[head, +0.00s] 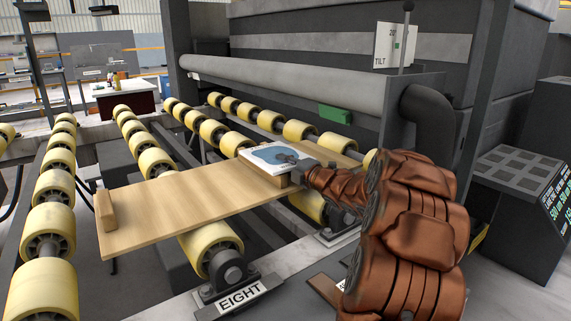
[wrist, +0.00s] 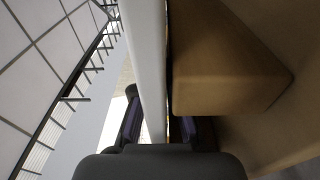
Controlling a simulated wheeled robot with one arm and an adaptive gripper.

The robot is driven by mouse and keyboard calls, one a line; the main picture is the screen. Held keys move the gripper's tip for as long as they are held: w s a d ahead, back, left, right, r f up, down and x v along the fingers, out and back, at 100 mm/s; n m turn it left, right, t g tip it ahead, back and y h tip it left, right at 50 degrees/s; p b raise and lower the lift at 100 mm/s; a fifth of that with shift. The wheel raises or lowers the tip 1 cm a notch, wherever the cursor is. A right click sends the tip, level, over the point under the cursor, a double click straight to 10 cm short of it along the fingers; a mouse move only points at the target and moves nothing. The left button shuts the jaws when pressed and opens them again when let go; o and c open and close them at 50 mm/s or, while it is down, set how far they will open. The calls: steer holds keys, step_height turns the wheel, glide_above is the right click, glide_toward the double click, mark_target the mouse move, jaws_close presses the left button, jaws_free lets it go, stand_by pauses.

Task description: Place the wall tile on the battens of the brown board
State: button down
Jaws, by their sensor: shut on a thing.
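The wall tile (head: 262,153), white with a blue patch, lies roughly flat over the right part of the brown board (head: 175,205). My gripper (head: 300,163) is shut on the tile's near right edge. In the wrist view the tile (wrist: 146,60) is a pale edge-on strip between the fingers (wrist: 158,128). A batten (wrist: 225,65) runs close alongside it, with a thin dark gap between them. One batten (head: 106,209) stands at the board's left end, clear of the tile. Another block (head: 286,181) shows below the tile's near edge. Whether the tile touches any batten is unclear.
The board rests across rows of yellow rollers (head: 212,243). A grey roller housing (head: 290,78) and dark machine stand behind. A control console (head: 520,185) is at the right. The board's left half is bare apart from its end batten.

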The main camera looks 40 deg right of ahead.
steer(key=shift+f, duration=0.1)
steer(key=c, duration=1.2)
jaws_free()
steer(key=shift+r, duration=0.2)
steer(key=s+p, duration=0.1)
steer(key=s, duration=1.1)
steer(key=shift+d+f, duration=0.2)
steer(key=shift+d, duration=0.05)
steer(key=shift+r, duration=0.1)
